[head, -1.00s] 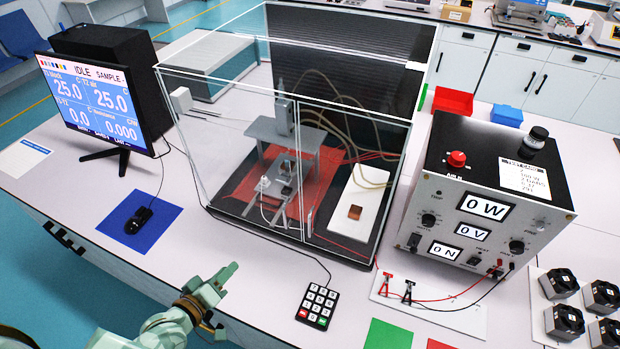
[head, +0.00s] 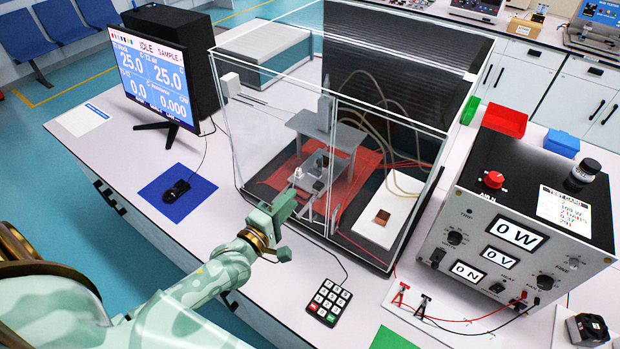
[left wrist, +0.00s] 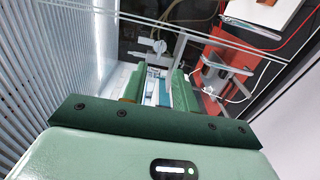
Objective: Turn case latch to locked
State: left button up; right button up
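The clear-walled case (head: 330,130) stands in the middle of the bench, with a metal stand on a red mat inside. A small pale fitting (head: 297,175) shows at its front left; it may be the latch, but I cannot make out its position. A pale knob-like piece also shows beyond the fingers in the left wrist view (left wrist: 153,43). My left gripper (head: 286,230) is in front of the case's lower front left, its green fingers apart. In the left wrist view the fingers (left wrist: 157,88) have a gap between them, and nothing is clearly held. My right gripper is out of view.
A keypad (head: 328,301) lies on the bench right of my left gripper. A mouse on a blue mat (head: 178,193) and a monitor (head: 155,85) are to the left. A power supply box (head: 522,215) stands to the right. The bench between mat and case is clear.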

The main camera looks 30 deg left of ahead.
aim_at(315, 173)
pick_arm(q)
jog(key=w+d, duration=0.1)
jog(key=w, duration=0.8)
grip_shut()
